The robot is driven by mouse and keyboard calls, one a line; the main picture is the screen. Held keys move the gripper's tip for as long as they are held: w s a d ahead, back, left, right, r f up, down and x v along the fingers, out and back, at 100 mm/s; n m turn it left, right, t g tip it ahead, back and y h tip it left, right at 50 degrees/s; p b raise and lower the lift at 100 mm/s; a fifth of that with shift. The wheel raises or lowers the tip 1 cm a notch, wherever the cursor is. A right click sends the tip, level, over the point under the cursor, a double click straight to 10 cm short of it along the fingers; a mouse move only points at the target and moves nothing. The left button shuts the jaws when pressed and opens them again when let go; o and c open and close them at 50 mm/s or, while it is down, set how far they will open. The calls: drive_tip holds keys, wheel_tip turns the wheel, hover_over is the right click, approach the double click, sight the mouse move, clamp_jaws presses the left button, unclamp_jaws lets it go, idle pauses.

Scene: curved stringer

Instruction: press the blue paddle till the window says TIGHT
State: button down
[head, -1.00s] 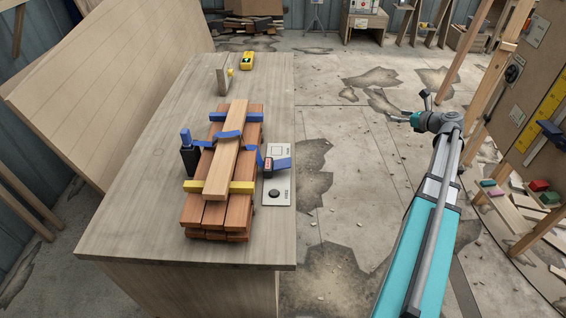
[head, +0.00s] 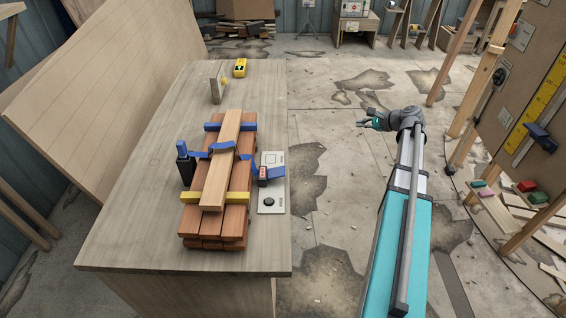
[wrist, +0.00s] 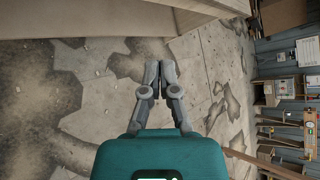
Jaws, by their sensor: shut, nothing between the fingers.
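A blue paddle (head: 272,173) sits at the right side of a strapped stack of brown boards (head: 236,222) on the workbench. A small red-framed window (head: 263,174) shows beside it; its text is too small to read. My gripper (head: 362,123) is out over the floor to the right of the bench, apart from the paddle. In the wrist view my gripper (wrist: 160,66) is shut and empty, with floor below it.
The workbench (head: 130,220) has a black-and-blue tool (head: 184,163), a grey plate with a black knob (head: 269,202), an upright block (head: 217,82) and a yellow device (head: 240,68). Floor between is free.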

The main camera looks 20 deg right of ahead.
drive_tip(key=s+a+r+n+g+p, duration=0.1)
drive_tip(key=a+n+g+p, duration=0.1)
drive_tip(key=a+n, duration=0.6)
drive_tip(key=s+a+r+n+g+p, duration=0.1)
drive_tip(key=s+a+n+g+p, duration=0.1)
drive_tip(key=a+n+p, duration=0.3)
drive_tip(key=s+a+r+n+g+h+p, duration=0.1)
drive_tip(key=s+a+n+g+p, duration=0.1)
drive_tip(key=a+n, duration=1.1)
drive_tip(key=shift+a+r+n+g+p, duration=0.3)
drive_tip(key=shift+n+g+p, duration=0.65)
drive_tip(key=shift+n, duration=3.45)
drive_tip(key=shift+d+g+b, duration=0.1)
drive_tip(key=shift+g+b, duration=0.15)
drive_tip(key=shift+b, duration=0.1)
drive_tip(key=b, duration=0.9)
hover_over(278, 171)
drive_tip(key=f, duration=0.8)
drive_tip(key=shift+s+d+f, duration=0.15)
drive_tip(key=shift+d+f, duration=0.15)
drive_tip(key=shift+f, duration=0.4)
drive_tip(key=shift+s+d+f+b, duration=0.1)
drive_tip(key=shift+d+f+b, duration=0.15)
drive_tip(key=shift+f+b, duration=0.6)
drive_tip(key=shift+s+d+f+b, duration=0.1)
drive_tip(key=shift+d+f+b, duration=0.1)
drive_tip(key=shift+f+b, duration=0.6)
